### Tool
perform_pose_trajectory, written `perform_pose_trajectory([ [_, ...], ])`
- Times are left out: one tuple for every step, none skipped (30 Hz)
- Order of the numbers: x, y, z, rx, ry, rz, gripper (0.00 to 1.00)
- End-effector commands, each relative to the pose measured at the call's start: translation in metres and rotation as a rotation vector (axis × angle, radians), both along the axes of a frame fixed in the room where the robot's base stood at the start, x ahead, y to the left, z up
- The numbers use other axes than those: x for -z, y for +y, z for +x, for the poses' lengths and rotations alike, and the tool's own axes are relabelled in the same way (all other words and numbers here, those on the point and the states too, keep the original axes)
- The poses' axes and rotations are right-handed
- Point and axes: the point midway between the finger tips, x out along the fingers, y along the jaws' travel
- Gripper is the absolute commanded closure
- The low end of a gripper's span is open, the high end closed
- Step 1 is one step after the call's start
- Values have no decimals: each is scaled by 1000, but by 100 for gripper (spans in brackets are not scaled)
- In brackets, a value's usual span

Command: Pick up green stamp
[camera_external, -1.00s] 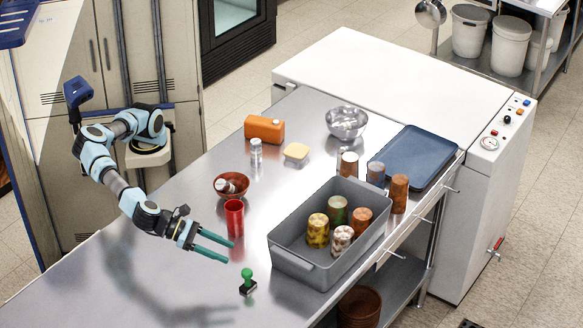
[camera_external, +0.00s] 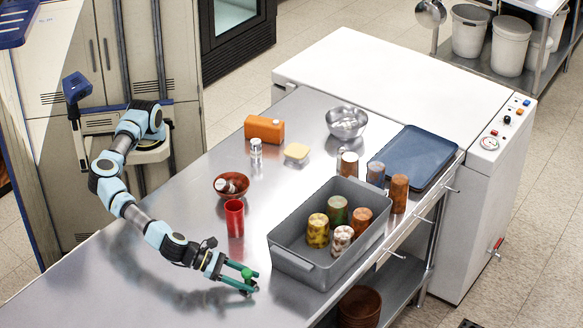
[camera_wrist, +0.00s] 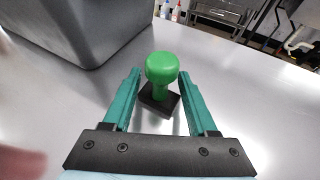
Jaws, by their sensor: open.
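The green stamp (camera_external: 247,273) stands upright on the steel table in front of the grey bin. It has a round green knob handle and a dark square base. In the wrist view the stamp (camera_wrist: 161,72) is between the tips of my two teal fingers, with visible space on either side. My gripper (camera_external: 250,281) is open and low over the table, its fingers around the stamp. In the outside view the fingers hide part of the stamp's base. My gripper also shows in the wrist view (camera_wrist: 160,88).
The grey bin (camera_external: 283,262) holding several cans stands close to the right of the stamp. A red cup (camera_external: 234,218) and a red-brown bowl (camera_external: 222,192) stand farther back. The steel table is clear to the left and front (camera_external: 110,290).

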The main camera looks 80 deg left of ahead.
Motion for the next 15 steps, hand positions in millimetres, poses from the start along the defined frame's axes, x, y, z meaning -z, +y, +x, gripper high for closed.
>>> perform_pose_trajectory([
  [0,-2,10,-2,-3,2,42],
  [1,-3,13,-1,-3,2,42],
  [5,-5,18,-2,-3,3,42],
  [6,-6,21,-1,-2,1,42],
  [7,-7,24,-1,-2,1,42],
  [9,-9,26,-1,-1,1,42],
  [10,-9,27,0,-1,1,42],
  [10,-10,28,0,0,0,42],
  [11,-10,29,0,0,0,42],
  [11,-10,29,0,0,0,42],
  [11,-10,29,0,0,0,42],
  [11,-10,29,0,0,0,42],
  [11,-10,29,0,0,0,42],
  [11,-10,29,0,0,0,42],
  [11,-10,29,0,0,0,43],
])
